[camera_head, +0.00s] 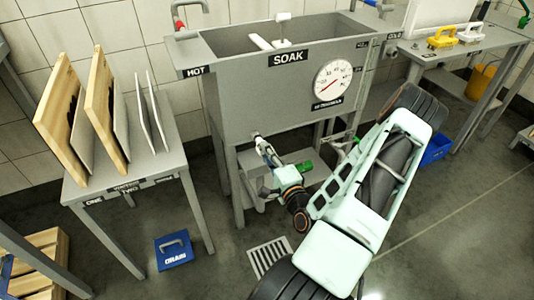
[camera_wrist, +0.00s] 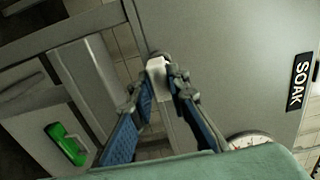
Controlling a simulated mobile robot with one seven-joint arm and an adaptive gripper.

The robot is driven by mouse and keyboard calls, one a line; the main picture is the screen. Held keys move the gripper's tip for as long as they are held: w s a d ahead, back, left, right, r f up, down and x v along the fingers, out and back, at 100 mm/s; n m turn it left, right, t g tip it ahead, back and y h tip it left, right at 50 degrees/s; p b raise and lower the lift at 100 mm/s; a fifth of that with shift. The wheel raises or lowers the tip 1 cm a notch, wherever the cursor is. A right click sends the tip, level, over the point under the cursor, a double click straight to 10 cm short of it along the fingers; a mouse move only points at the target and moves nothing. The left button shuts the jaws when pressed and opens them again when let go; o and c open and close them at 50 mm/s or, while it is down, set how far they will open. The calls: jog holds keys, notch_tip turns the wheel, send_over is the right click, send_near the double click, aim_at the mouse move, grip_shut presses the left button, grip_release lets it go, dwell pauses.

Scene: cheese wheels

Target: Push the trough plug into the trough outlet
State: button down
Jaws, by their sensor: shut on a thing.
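The grey soak trough (camera_head: 290,88), labelled SOAK with a dial on its front, stands at the centre. Its side also fills the right of the wrist view (camera_wrist: 225,70). My gripper (camera_head: 267,153) is at the lower left of the trough's front. In the wrist view my gripper's blue-padded fingers (camera_wrist: 157,82) are closed around a small pale piece, which looks like the trough plug (camera_wrist: 157,66). A darker round rim, probably the trough outlet (camera_wrist: 160,55), is right at the plug's far end. I cannot tell how deep the plug sits in it.
A green object (camera_head: 303,167) lies on the shelf under the trough. A table (camera_head: 150,158) with boards stands left. A blue DRAIN box (camera_head: 174,250) and a floor grate (camera_head: 269,257) are on the floor. A bench (camera_head: 462,45) stands right.

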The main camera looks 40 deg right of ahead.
jog(key=shift+x, duration=1.4)
jog(key=c, duration=1.8)
grip_release()
jog(key=shift+o, duration=0.2)
jog(key=v, duration=1.2)
